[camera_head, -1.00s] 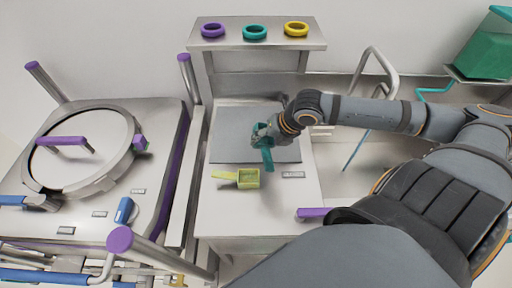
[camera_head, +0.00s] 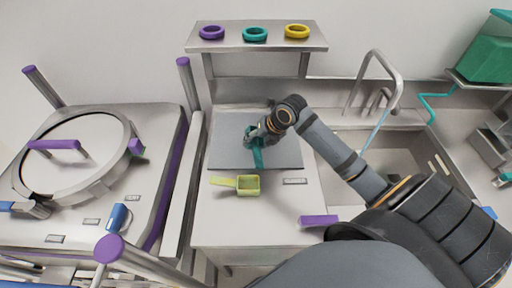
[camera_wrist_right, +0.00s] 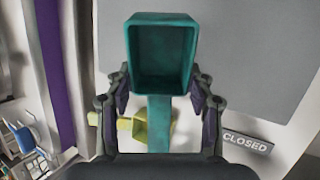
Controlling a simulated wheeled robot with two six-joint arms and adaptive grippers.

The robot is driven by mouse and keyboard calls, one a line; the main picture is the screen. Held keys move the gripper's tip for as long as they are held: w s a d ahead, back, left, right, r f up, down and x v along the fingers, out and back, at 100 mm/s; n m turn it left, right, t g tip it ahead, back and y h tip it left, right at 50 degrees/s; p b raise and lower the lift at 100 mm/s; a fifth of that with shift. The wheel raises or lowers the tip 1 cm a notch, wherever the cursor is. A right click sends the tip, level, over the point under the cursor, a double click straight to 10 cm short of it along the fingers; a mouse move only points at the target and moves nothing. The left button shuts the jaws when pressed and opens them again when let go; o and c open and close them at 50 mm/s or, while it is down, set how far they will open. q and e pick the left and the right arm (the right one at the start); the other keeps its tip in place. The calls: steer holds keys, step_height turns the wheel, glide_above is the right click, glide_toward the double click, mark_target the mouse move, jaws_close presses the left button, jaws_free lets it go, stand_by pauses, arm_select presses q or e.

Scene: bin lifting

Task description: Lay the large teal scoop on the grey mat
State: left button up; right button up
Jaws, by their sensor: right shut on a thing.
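The large teal scoop (camera_head: 257,158) is held in my right gripper (camera_head: 256,137) over the grey mat (camera_head: 287,152). In the right wrist view the scoop's open square cup (camera_wrist_right: 160,58) faces the camera, with its handle running down between the fingers of my right gripper (camera_wrist_right: 160,98). The grey mat (camera_wrist_right: 262,55) shows behind it; I cannot tell whether the scoop touches it. In the head view the gripper hides part of the scoop. My left gripper is not in view.
A small yellow-green scoop (camera_head: 247,184) lies just in front of the mat, beside a "CLOSED" label (camera_head: 295,181). A shelf with purple, teal and yellow rings (camera_head: 297,31) stands behind. A sink (camera_head: 385,160) is at right, a round-lidded vessel (camera_head: 75,150) at left.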

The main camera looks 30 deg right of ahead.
mark_target(256, 148)
steer(key=f+p, duration=0.1)
steer(key=f, duration=0.2)
steer(key=shift+w+f+p, duration=0.2)
steer(key=shift+f+p, duration=0.05)
steer(key=shift+p, duration=0.15)
steer(key=shift+f, duration=0.3)
steer(key=o, duration=1.2)
steer(key=shift+r, duration=0.1)
